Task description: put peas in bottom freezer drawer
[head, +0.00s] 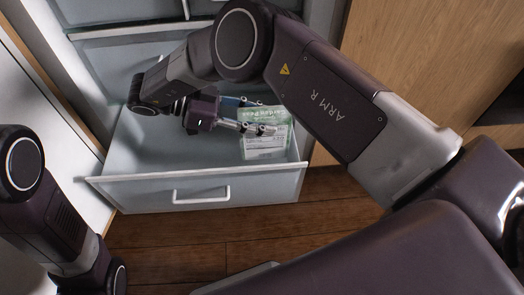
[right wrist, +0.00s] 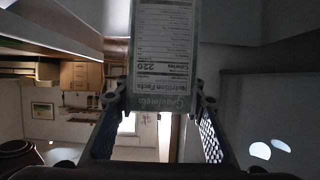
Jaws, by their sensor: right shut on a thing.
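The peas are a green and white pack (head: 263,147) in the right part of the pulled-out bottom freezer drawer (head: 255,187). My right gripper (head: 266,129) is shut on the pack, reaching into the drawer space from the left. The pack stands roughly upright; I cannot tell if it touches the drawer floor. In the right wrist view the pack (right wrist: 163,45) shows its nutrition label between the two fingertips (right wrist: 160,104). Part of the pack's top edge is behind my right arm in the head view. My left gripper is out of view; only part of that arm shows.
The drawer's left part (head: 165,145) looks empty. A closed drawer (head: 110,55) is above it. A white panel (head: 45,130) stands at the left, and a wooden cabinet front (head: 420,50) at the right. Wooden floor (head: 165,235) lies in front.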

